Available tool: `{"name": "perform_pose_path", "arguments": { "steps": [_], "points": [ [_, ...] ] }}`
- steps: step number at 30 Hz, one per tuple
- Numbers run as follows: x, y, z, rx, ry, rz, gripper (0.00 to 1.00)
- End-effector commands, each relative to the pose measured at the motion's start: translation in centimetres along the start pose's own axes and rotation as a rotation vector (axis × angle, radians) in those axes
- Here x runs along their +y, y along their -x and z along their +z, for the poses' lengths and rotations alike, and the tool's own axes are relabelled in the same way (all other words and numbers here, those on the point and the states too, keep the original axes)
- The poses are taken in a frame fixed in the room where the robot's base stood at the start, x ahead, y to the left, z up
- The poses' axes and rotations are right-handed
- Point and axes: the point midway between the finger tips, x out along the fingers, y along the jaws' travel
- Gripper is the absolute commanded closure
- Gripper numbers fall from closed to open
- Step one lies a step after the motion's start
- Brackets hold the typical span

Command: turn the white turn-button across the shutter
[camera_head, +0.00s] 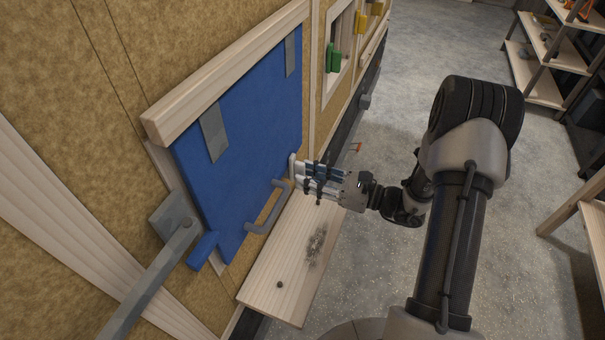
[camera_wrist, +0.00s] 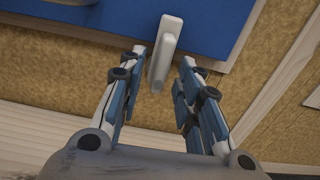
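The blue shutter (camera_head: 245,130) hangs flat against the tan wall, with two grey straps at its top and a grey handle (camera_head: 266,210) near its bottom. The white turn-button (camera_head: 291,164) is at the shutter's lower right in the head view. In the wrist view the white turn-button (camera_wrist: 166,48) is a slightly slanted bar. Its upper end overlaps the blue shutter and its lower end shows against the tan wall. My gripper (camera_head: 302,180) is open at the button, with one finger on each side of it in the wrist view. Gaps show there; contact is not visible.
A wooden ledge (camera_head: 283,270) juts out below the shutter, bearing a dark smudge and a small dark knob. A blue block (camera_head: 202,250) is at the shutter's lower left, near a grey bar (camera_head: 150,285). A green piece (camera_head: 333,58) sits at a neighbouring opening.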

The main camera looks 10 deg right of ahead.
Motion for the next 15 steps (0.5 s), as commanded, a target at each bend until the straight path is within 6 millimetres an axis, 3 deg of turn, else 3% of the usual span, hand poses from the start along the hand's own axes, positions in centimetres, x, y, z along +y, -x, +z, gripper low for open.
{"name": "perform_pose_path", "arguments": {
  "steps": [9,15],
  "points": [
    [-0.1,6.9,0.0,-0.001,0.001,-0.006,0.68],
    [-0.1,9.2,0.0,0.0,0.001,-0.003,0.68]
  ]
}}
